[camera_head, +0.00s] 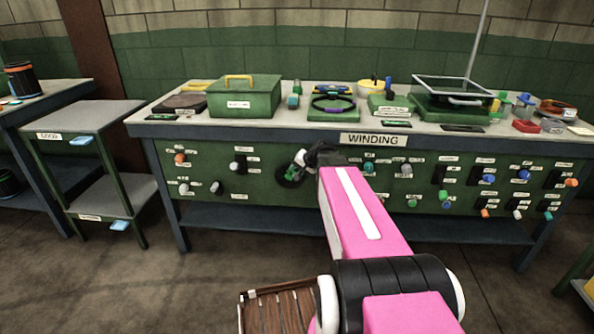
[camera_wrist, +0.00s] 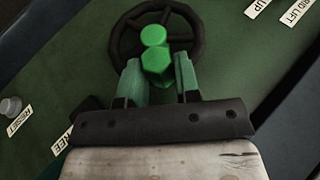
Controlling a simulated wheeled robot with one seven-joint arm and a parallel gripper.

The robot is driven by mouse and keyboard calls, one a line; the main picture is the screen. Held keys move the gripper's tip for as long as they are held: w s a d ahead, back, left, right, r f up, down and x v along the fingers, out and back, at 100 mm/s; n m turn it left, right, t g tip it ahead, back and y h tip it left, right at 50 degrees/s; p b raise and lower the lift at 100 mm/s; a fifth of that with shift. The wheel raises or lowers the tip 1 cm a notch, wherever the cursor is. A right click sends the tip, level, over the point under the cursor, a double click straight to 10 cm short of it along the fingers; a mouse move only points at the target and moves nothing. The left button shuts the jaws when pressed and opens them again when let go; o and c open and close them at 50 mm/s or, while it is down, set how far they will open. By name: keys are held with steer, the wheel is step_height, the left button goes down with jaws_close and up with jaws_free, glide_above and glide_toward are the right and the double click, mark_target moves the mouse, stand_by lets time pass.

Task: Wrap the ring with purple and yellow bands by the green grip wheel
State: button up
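The black handwheel (camera_head: 290,175) is on the green front panel of the bench. In the wrist view it shows as a spoked black wheel (camera_wrist: 193,25) with a green hub and a green six-sided grip (camera_wrist: 158,60) at its near rim. My gripper (camera_wrist: 158,72) has its two pale green fingers on either side of this grip; I cannot tell whether they press on it. In the head view my gripper (camera_head: 299,160) is small and partly hidden by my arm. A dark ring (camera_head: 333,104) with some purple lies on a green plate on the bench top; no yellow on it can be made out.
The WINDING bench (camera_head: 420,128) carries a green lidded box (camera_head: 243,97), a clear-covered green unit (camera_head: 452,98) and several small parts. Several knobs and switches stick out of its panel around the wheel. A grey two-level stand (camera_head: 85,118) stands left; open floor lies in front.

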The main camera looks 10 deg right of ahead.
steer(key=o, duration=0.4)
steer(key=shift+c, duration=0.2)
steer(key=v, duration=1)
steer(key=shift+s+r, duration=0.25)
steer(key=shift+s, duration=0.05)
steer(key=shift+d, duration=0.15)
